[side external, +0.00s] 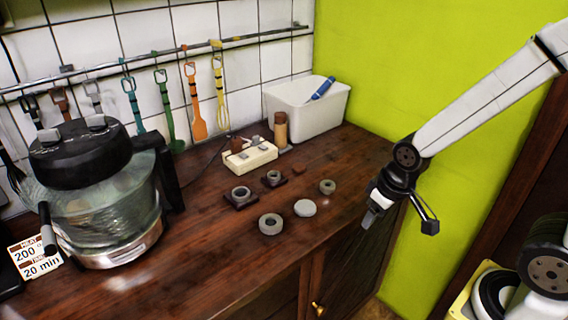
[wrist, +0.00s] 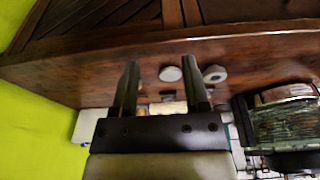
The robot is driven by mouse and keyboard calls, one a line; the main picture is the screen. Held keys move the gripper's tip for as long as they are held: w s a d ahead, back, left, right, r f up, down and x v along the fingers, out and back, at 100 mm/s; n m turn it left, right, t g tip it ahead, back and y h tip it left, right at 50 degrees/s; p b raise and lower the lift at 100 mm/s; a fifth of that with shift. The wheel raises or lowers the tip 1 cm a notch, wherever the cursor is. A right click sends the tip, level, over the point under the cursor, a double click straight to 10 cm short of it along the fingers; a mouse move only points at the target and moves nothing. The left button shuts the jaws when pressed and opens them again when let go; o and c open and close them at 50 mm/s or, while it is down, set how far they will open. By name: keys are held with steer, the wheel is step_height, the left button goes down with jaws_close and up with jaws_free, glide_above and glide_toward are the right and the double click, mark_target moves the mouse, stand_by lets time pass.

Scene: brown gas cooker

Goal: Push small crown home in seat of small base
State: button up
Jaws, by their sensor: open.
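A small grey ring (side external: 327,186), which looks like the small crown, lies on the worktop at the right of the group. A small dark square base with a round seat (side external: 273,178) stands left of it; I cannot tell whether anything sits in the seat. A larger square base (side external: 240,196) is nearer the cooker. A larger grey ring (side external: 270,224) and a pale disc (side external: 305,207) lie in front; both show in the wrist view as ring (wrist: 215,74) and disc (wrist: 170,74). My gripper (side external: 368,219) is open and empty, apart from all parts, near the worktop's front right edge.
A cream block (side external: 250,158) and a brown cylinder (side external: 280,129) stand behind the parts, with a white tub (side external: 307,102) in the back corner. A glass cooker (side external: 100,200) stands at left. The worktop right of the parts is clear.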

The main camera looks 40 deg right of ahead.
steer(key=shift+o, duration=0.2)
steer(key=o, duration=0.5)
steer(key=m+y, duration=0.4)
steer(key=m, duration=2)
glide_toward(328, 186)
steer(key=f, duration=0.1)
steer(key=shift+w+x, duration=0.1)
steer(key=shift+x, duration=0.75)
steer(key=shift+w+x, duration=0.15)
steer(key=shift+x, duration=0.7)
steer(key=shift+a, duration=0.15)
